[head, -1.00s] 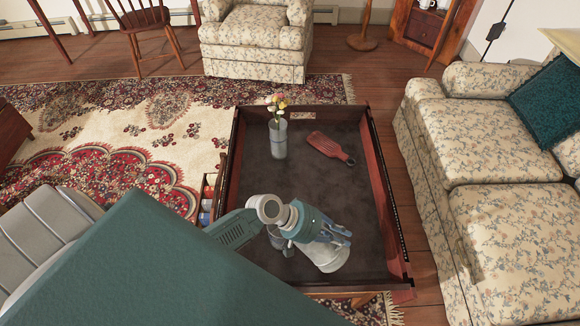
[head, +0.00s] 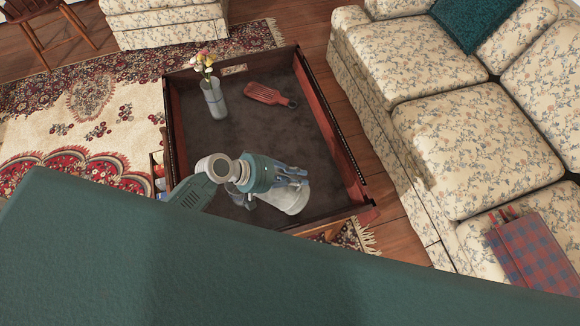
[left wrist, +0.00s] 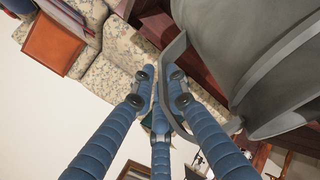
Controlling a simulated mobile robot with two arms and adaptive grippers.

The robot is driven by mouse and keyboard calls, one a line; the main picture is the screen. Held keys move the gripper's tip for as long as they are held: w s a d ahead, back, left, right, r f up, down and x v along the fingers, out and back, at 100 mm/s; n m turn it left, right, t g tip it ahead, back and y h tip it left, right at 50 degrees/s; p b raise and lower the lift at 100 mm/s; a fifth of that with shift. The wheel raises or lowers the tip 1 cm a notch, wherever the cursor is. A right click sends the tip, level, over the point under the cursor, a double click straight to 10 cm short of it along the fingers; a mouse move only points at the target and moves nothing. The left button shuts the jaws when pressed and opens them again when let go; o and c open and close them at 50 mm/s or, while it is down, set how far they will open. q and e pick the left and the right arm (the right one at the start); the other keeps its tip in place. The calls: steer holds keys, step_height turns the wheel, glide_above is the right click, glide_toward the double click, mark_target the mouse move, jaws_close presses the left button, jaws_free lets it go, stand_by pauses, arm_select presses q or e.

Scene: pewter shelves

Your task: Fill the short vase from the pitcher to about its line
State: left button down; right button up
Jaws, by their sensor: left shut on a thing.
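My left gripper (head: 292,178) is shut on the pitcher (head: 287,199), a clear greyish vessel over the near part of the tray-topped table. In the left wrist view the blue fingers (left wrist: 160,98) close around the handle of the large grey pitcher (left wrist: 240,55). I cannot tell its tilt or the water level inside. A grey glass vase (head: 214,102) with a thin bluish band and flowers stands upright at the table's far left, apart from the pitcher. A small greyish shape beside the gripper is partly hidden; I cannot tell what it is. My right gripper is not in view.
The dark table (head: 176,120) has raised reddish-brown walls. A red slotted brush or paddle (head: 268,95) lies at its far side. The middle of the tray is clear. A floral sofa (head: 470,130) stands to the right. My own teal body part covers the lower picture.

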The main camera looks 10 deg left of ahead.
arm_select(q)
steer(key=shift+w+a+r+n+t+h+b, duration=0.1)
steer(key=shift+a+r+h+b, duration=0.15)
steer(key=shift+r+b, duration=0.25)
steer(key=shift+s+a+r+n+t+h+b, duration=0.1)
steer(key=shift+a+r+h+b, duration=0.1)
steer(key=shift+r+h+b, duration=0.25)
steer(key=shift+w+a+r+n+t+h+b, duration=0.1)
steer(key=shift+a+r+b, duration=0.2)
steer(key=shift+r, duration=0.35)
stand_by(3.6)
steer(key=shift+w, duration=0.1)
